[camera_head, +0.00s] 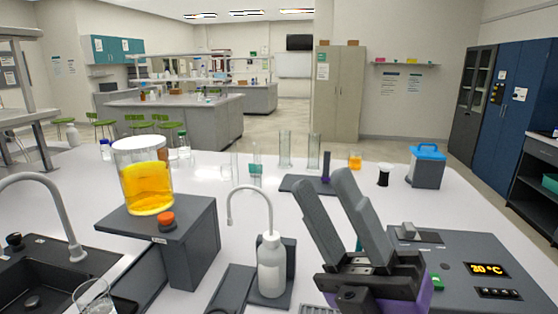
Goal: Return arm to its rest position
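My gripper (324,184) is raised over the right half of the white bench, with its two long grey fingers pointing up and away. The fingers are apart and I see nothing held between them, so it is open. Its dark body and a purple part sit at the lower edge of the view, in front of the grey device with the "20 °C" display (487,269). The rest of my arm is mostly out of view.
Left of my gripper stand a white wash bottle (271,267) with a bent spout and a beaker of orange liquid (146,180) on a dark stand. A sink (50,270) is at the lower left. Glassware and a blue-lidded box (427,168) stand farther back.

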